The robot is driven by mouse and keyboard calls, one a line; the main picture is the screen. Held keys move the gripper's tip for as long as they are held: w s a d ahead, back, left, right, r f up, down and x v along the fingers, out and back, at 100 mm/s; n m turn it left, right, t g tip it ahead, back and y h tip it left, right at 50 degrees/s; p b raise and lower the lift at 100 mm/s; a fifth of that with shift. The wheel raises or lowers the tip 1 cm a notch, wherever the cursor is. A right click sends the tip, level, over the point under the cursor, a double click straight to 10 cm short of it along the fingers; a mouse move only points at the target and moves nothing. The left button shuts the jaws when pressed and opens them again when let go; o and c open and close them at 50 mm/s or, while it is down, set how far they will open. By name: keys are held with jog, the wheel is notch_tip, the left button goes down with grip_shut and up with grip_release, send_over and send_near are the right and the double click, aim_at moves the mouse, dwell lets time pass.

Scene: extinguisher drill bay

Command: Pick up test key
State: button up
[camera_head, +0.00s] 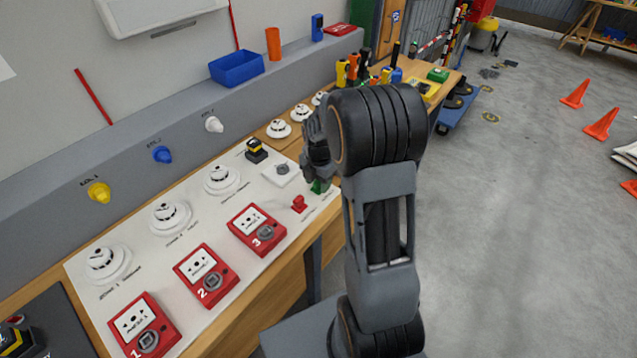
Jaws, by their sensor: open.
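No thing in view is clearly readable as the test key. My gripper (317,172) is open above the green piece, at the panel's right end. Its fingertips are largely hidden, and I cannot tell whether they touch the piece. A grey round switch on a white plate (281,171) lies left of my gripper.
The white panel (140,258) holds smoke detectors (171,217) and red call points numbered 1 (143,326), 2 (206,275) and 3 (256,229). A black and yellow device (256,151) stands behind. A blue bin (236,68) sits on the ledge. Orange cones (602,124) stand on the floor.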

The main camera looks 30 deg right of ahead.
jog(key=shift+f, duration=0.1)
grip_shut()
dwell(0.4)
